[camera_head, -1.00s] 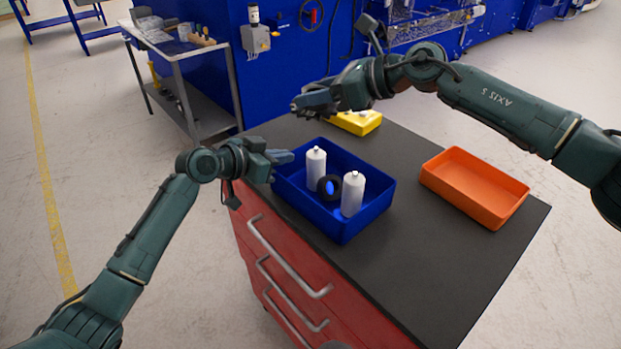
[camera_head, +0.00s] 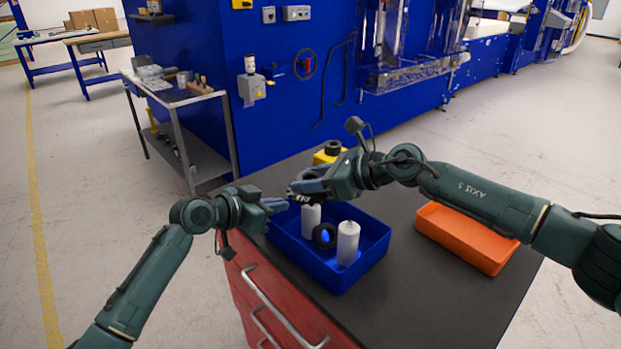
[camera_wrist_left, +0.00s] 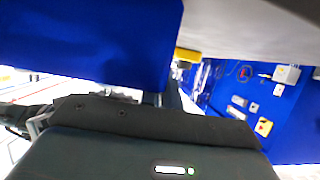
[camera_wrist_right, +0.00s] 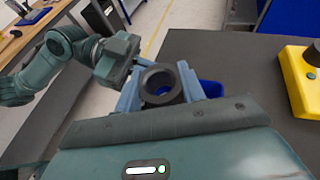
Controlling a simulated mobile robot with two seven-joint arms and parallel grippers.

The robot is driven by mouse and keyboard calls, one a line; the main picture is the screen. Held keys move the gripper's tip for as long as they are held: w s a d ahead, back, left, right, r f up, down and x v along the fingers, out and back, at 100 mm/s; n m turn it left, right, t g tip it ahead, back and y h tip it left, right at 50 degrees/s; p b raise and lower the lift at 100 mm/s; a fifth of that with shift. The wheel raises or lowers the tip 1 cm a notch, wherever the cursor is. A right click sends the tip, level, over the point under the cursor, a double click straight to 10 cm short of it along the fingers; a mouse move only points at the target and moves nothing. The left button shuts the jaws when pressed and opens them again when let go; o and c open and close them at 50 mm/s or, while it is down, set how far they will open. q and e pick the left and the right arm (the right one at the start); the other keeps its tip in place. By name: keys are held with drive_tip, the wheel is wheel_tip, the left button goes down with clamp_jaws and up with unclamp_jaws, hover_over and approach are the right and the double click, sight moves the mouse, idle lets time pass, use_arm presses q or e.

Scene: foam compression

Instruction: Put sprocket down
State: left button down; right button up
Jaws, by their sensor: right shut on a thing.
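My right gripper (camera_head: 296,190) is over the far left part of the blue bin (camera_head: 372,258). In the right wrist view its blue fingers (camera_wrist_right: 160,90) are shut on a dark ring-shaped part, seemingly the sprocket (camera_wrist_right: 146,84). The bin's blue shows beneath it. Inside the bin stand two white bottles (camera_head: 311,221) (camera_head: 347,244), with another black ring (camera_head: 324,236) between them. My left gripper (camera_head: 276,205) is at the bin's left edge, close to the right gripper. Its finger gap is not clear, and no held thing shows.
An orange tray (camera_head: 466,238) lies on the right of the dark tabletop (camera_head: 425,290). A yellow box (camera_head: 326,157) with a dark round top (camera_head: 333,147) stands behind the bin. Bare tabletop lies between the bin and tray.

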drive_tip(key=shift+f, duration=0.5)
drive_tip(key=o, duration=1.2)
drive_tip(key=shift+f, duration=0.1)
drive_tip(key=shift+r, duration=0.25)
drive_tip(key=v, duration=1.2)
drive_tip(key=shift+r, duration=0.4)
drive_tip(key=shift+o, duration=0.2)
